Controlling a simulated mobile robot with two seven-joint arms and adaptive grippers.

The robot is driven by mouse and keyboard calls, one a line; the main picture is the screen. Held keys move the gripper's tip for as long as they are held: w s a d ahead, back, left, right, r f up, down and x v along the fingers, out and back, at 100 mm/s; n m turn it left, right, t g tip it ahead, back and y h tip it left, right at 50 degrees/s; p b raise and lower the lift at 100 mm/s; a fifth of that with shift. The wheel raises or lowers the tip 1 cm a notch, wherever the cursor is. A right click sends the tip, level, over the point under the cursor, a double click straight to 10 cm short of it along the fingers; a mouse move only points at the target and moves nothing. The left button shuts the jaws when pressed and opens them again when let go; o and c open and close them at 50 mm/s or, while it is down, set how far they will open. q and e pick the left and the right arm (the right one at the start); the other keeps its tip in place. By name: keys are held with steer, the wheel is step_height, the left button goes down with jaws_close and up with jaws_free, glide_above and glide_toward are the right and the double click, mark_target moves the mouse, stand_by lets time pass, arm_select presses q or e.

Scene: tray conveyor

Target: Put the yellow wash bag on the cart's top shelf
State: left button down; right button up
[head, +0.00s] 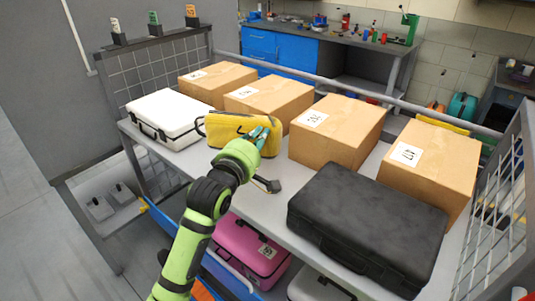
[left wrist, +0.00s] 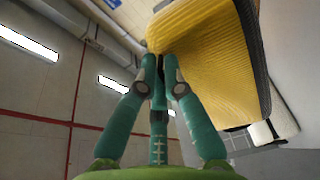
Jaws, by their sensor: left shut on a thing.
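The yellow wash bag (head: 226,128), with dark trim, is at the cart's top shelf (head: 265,204) in the head view, between the white case and the cardboard boxes. My left gripper (head: 264,136) is shut on the bag's right part. The left wrist view shows the ribbed yellow bag (left wrist: 208,62) large, with the left fingertips (left wrist: 160,65) together at its edge. Whether the bag's underside touches the shelf cannot be told. My right gripper is not in view.
A white case (head: 168,115) lies left of the bag. Several cardboard boxes (head: 335,135) line the back, and a black case (head: 365,225) lies at the right front. Some shelf is bare in front of the bag. A pink case (head: 250,248) sits below.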

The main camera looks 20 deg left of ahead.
mark_target(265, 151)
arm_select(q)
step_height(265, 151, down, 5)
steer(key=shift+f, duration=0.35)
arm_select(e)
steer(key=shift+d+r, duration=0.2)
arm_select(q)
steer(key=c, duration=1.4)
jaws_free()
steer(key=shift+f, duration=0.2)
steer(key=shift+o, duration=0.2)
steer(key=shift+s, duration=0.1)
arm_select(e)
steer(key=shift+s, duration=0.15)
